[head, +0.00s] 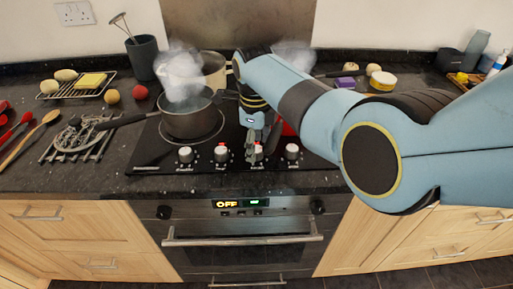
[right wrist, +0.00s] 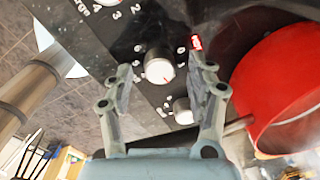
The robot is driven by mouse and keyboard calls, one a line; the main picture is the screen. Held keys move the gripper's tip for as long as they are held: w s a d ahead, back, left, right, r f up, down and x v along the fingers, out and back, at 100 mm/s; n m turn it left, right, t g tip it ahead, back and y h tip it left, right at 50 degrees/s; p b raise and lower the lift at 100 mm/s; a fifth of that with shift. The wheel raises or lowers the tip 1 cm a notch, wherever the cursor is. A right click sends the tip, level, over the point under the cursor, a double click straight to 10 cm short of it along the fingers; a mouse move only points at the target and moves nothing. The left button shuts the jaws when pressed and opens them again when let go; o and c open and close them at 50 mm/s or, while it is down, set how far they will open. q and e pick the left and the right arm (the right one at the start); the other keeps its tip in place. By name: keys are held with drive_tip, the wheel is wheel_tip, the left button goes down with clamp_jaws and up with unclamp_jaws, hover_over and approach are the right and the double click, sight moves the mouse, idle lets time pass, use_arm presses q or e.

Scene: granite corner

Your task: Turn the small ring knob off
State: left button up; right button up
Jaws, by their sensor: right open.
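A row of several pale round knobs runs along the hob's front edge; their small labels are too small to read in the head view. The right gripper (head: 257,143) points down at the third knob from the left (head: 256,153) and partly covers it. In the right wrist view the open fingers (right wrist: 160,72) stand on either side of a pale knob (right wrist: 158,68) with a red pointer line; contact cannot be told. A red light (right wrist: 196,42) shows near this knob. Another knob (right wrist: 182,110) lies beyond. My left gripper is not in view.
A steaming dark pan (head: 190,120) stands on the hob, its handle reaching left. A cream pot (head: 214,70) stands behind it. A red pan (right wrist: 285,90) is close beside the right gripper. The oven handle (head: 243,240) runs below the hob.

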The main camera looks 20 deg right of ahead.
drive_tip(key=shift+f, duration=0.75)
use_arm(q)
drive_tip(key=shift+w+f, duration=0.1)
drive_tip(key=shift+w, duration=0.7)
use_arm(e)
drive_tip(key=c, duration=1.1)
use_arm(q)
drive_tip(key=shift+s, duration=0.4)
use_arm(e)
drive_tip(key=shift+c, duration=0.2)
